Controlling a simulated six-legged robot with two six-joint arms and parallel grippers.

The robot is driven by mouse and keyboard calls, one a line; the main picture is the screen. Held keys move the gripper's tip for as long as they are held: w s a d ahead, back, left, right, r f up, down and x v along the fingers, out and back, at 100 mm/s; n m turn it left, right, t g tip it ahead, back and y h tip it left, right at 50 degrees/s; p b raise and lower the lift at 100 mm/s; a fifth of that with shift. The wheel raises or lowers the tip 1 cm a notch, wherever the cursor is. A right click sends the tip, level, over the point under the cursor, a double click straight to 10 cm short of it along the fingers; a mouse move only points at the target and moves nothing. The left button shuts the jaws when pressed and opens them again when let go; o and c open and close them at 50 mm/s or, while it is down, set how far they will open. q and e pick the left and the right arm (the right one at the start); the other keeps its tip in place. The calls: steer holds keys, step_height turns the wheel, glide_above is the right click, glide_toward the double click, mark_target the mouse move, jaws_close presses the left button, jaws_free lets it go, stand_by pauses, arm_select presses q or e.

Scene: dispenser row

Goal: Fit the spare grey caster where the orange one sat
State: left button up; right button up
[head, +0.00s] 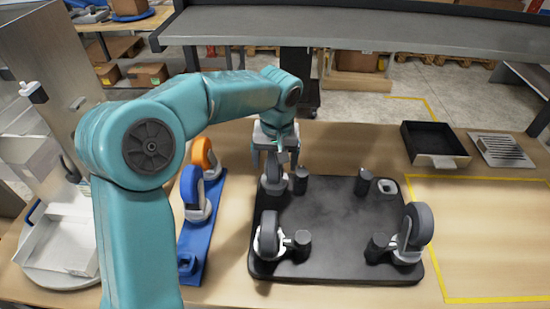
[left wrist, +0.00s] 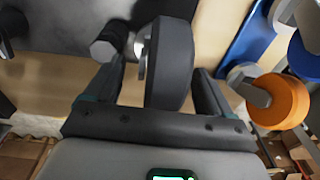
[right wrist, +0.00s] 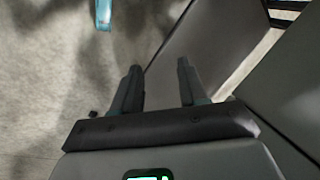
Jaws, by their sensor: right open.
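A black plate (head: 335,225) lies on the table with grey casters at its front left (head: 267,236), front right (head: 416,230) and back left (head: 273,178). At its back right is a pale ring-like seat (head: 387,186) with no wheel on it. The orange caster (head: 205,155) stands in a blue rack (head: 193,245) left of the plate; it also shows in the left wrist view (left wrist: 279,101). My left gripper (head: 275,150) is open, its fingers either side of the back-left grey wheel (left wrist: 171,65), with a gap at one finger. My right gripper (right wrist: 157,85) is open and empty.
A blue caster (head: 192,190) stands in the rack, in front of the orange one. Short black posts (head: 302,240) rise beside the caster places. A black tray (head: 434,145) and a slotted grey piece (head: 505,150) lie at the back right. The yellow-taped area (head: 490,235) is clear.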

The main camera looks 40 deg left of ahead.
arm_select(q)
steer(key=shift+r, duration=0.1)
step_height(320, 180, up, 16)
steer(key=s+d+p, duration=0.1)
steer(key=shift+d, duration=0.15)
stand_by(0.4)
